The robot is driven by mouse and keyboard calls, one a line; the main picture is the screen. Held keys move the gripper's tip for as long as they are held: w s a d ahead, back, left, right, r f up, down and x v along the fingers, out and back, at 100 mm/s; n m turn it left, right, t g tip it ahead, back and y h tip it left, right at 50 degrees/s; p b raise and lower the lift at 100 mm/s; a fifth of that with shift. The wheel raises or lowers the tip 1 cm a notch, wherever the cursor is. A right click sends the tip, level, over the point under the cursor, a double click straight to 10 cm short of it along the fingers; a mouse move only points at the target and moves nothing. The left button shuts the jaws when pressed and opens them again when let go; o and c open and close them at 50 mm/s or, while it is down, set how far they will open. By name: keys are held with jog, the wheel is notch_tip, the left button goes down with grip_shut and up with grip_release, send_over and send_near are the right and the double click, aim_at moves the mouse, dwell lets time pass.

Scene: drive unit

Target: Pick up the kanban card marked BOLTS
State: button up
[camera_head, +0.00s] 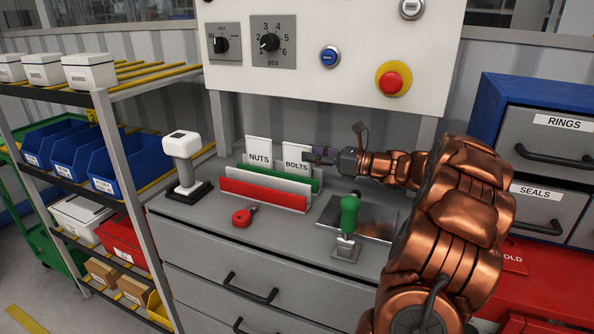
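The white card marked BOLTS (297,153) stands upright in a card holder with green, grey and red slats (262,189) on the grey bench. The white card marked NUTS (258,150) stands just to its left. My gripper (314,155) reaches in from the right, its fingertips at the right edge of the BOLTS card. The fingers are small and seen from the side, so I cannot tell whether they touch or grip the card. The lower part of both cards is hidden by the holder.
A barcode scanner (183,160) stands left of the holder. A red tape-like item (242,217) and a green-handled tool (349,214) are in front. A control panel (330,50) hangs above. Drawers marked RINGS and SEALS (545,150) are at right, a bin shelf (110,190) at left.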

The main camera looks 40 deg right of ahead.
aim_at(289, 148)
jog(key=shift+d+x, duration=0.15)
jog(key=shift+x, duration=1.8)
jog(key=shift+d+x, duration=0.15)
jog(key=shift+x, duration=1.85)
jog(key=shift+w, duration=0.2)
jog(key=shift+c, duration=0.2)
grip_shut()
